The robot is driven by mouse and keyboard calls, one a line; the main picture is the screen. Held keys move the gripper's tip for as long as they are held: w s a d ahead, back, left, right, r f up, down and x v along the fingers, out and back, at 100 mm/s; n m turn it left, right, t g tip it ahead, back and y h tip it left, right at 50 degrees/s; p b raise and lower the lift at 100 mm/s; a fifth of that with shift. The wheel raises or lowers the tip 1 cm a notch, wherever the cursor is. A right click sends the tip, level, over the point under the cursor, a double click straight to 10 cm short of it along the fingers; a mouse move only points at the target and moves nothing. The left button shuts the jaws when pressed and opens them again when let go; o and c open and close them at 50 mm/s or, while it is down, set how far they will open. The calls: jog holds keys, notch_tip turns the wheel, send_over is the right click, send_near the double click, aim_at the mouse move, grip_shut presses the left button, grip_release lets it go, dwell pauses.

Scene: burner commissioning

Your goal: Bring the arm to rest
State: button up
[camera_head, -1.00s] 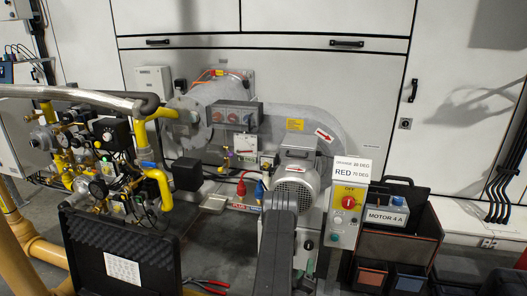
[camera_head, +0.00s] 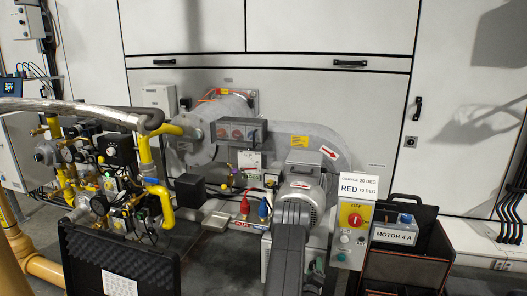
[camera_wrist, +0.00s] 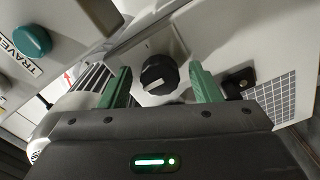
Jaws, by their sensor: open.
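In the wrist view my gripper (camera_wrist: 161,90) is open, with its two green fingers apart and nothing between them. A black rotary knob (camera_wrist: 160,75) on a pale panel shows beyond the gap between the fingers; I cannot tell how far off it is. In the head view my arm (camera_head: 289,240) rises at the bottom middle in front of the grey motor (camera_head: 302,190). The gripper itself is not visible there. A grey control box (camera_head: 352,232) with a red knob on a yellow plate stands just right of the arm.
Yellow gas pipes with valves (camera_head: 110,170) stand at the left. An open black case (camera_head: 120,255) lies in front of them. A bin rack (camera_head: 408,255) with a "MOTOR 4 A" box (camera_head: 394,235) stands at the right. A teal button (camera_wrist: 32,40) shows in the wrist view.

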jog(key=shift+s, duration=0.1)
jog(key=p+v, duration=0.4)
jog(key=v, duration=0.9)
jog(key=w+d+m+b, duration=0.3)
jog(key=w+m, duration=0.9)
jog(key=m, duration=0.5)
jog(key=shift+w+d+m+b, duration=0.25)
jog(key=shift+w+m+b, duration=0.15)
jog(key=shift+b, duration=0.1)
dwell(0.5)
jog(key=shift+s+r, duration=0.1)
